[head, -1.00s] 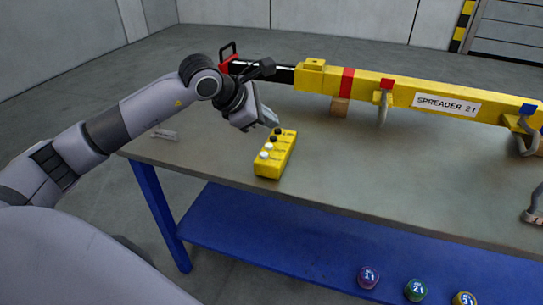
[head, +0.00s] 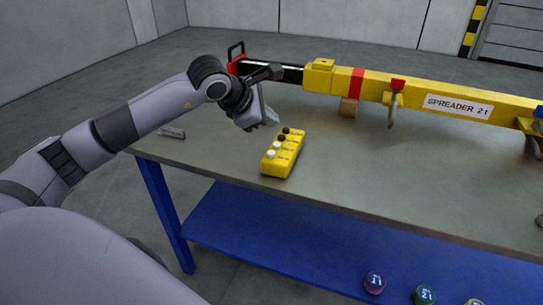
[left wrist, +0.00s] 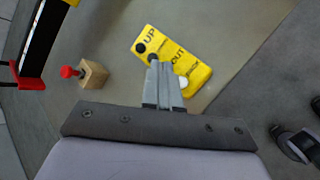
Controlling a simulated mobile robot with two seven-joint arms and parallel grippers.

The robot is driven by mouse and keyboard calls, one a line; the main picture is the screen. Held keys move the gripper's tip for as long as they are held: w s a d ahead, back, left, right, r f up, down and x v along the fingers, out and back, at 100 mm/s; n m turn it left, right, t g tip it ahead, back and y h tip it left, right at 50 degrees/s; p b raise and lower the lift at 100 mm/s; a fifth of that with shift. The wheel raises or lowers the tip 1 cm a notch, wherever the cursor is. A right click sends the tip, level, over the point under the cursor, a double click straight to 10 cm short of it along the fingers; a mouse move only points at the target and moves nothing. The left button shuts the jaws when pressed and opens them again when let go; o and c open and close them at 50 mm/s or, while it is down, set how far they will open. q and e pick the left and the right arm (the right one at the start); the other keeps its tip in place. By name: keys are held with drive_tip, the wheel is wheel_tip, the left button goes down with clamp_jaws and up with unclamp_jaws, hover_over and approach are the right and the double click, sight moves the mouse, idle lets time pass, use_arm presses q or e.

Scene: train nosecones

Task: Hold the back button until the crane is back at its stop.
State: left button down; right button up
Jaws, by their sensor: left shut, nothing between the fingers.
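A yellow control box (head: 282,160) lies on the table with black and white buttons in a row along its top. In the left wrist view the box (left wrist: 195,72) shows UP, OUT and what looks like BACK lettering. A black button (left wrist: 140,47) sits by UP, and a white button (left wrist: 183,82) shows beside the fingers. My left gripper (head: 274,118) is shut and empty, above the box's far end. In the wrist view its fingertips (left wrist: 154,63) overlap the button row, hiding part of it; contact cannot be told. My right gripper is not in view. No crane is identifiable.
A yellow spreader beam (head: 425,98) lies along the back of the table (head: 390,175). A small wooden block (head: 348,107) is under it. Coloured weights (head: 375,283) rest on the blue lower shelf (head: 270,240).

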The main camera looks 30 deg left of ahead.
use_arm(q)
drive_tip(key=b, duration=0.4)
hover_over(269, 156)
wheel_tip(269, 156, down, 6)
drive_tip(key=shift+r, duration=0.1)
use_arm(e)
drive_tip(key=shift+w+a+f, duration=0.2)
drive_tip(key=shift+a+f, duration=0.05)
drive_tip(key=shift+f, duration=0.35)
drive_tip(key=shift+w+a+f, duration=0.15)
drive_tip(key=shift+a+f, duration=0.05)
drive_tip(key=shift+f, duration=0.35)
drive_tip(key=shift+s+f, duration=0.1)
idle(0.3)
use_arm(q)
drive_tip(key=shift+f+b, duration=0.4)
drive_tip(key=shift+f, duration=0.05)
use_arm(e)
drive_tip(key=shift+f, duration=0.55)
